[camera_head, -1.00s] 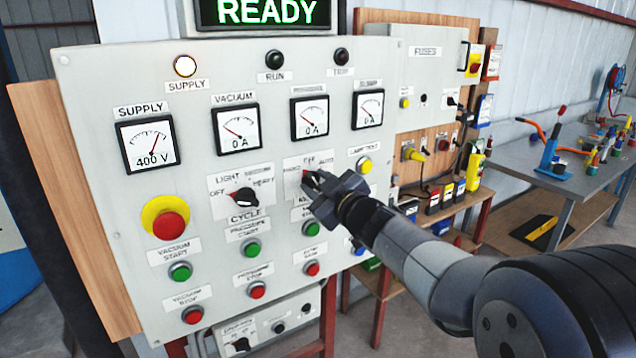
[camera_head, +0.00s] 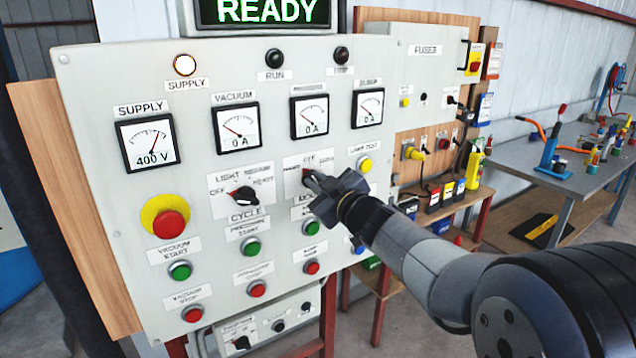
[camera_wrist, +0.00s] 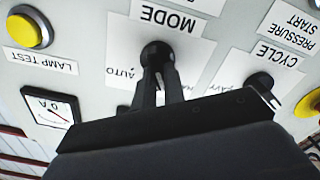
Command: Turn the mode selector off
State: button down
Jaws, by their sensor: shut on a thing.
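The mode selector is a black rotary knob with a red mark (camera_head: 306,172) on a white plate labelled OFF at the top, with AUTO to the right. My gripper (camera_head: 311,180) reaches it from the lower right and hides most of it. In the wrist view the picture is upside down; the knob (camera_wrist: 157,54) stands between my two dark fingers (camera_wrist: 160,80), which are shut on it. The red mark shows near the upper part of the knob, but I cannot tell exactly which position it points to.
The cycle selector (camera_head: 244,196) sits just left. The lamp test button (camera_head: 364,164) is at the upper right, and green and red buttons (camera_head: 251,247) lie below. The red emergency button (camera_head: 170,224) is farther left. Meters (camera_head: 309,116) line the panel above. READY shows on the display (camera_head: 266,12).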

jog(key=shift+r+m+p, duration=0.15)
jog(key=shift+m+p, duration=0.15)
jog(key=shift+p, duration=0.1)
jog(key=shift+w+d+m+p, duration=0.1)
jog(key=shift+m+p, duration=1.25)
jog(key=shift+d+m+p, duration=0.1)
jog(key=shift+m+p, duration=1.2)
jog(key=shift+m, duration=0.05)
jog(key=c, duration=1.5)
grip_release()
jog(key=b+v, duration=0.2)
jog(key=v, duration=0.9)
jog(key=shift+w, duration=0.1)
